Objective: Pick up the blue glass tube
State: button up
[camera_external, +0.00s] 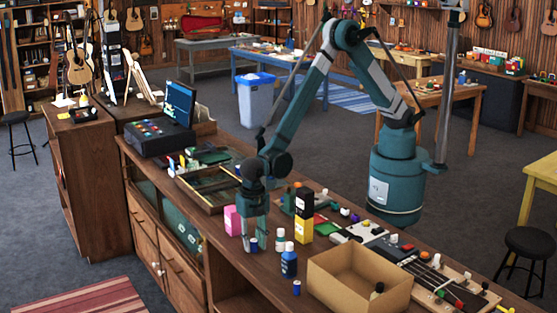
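My gripper (254,243) points down over the front part of the wooden counter (236,262), with its fingers apart. A small dark blue cylinder (253,246) shows low between the fingertips; it may be the blue glass tube. I cannot tell whether the fingers touch it or grip it. Another small blue cylinder (297,288) stands upright near the counter's front edge. A larger blue bottle with a white label (289,264) stands between the two, to the right of my gripper.
A small white-capped bottle (280,240), a pink box (232,221) and a yellow-and-black box (304,217) stand close around my gripper. An open cardboard box (345,290) is at the right. A wooden tray (207,203) lies to the left. The front edge is near.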

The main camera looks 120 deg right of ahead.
aim_at(254, 241)
jog(key=c, duration=0.5)
jog(key=shift+r, duration=0.1)
jog(key=shift+r+b, duration=1)
jog(key=shift+r, duration=3.9)
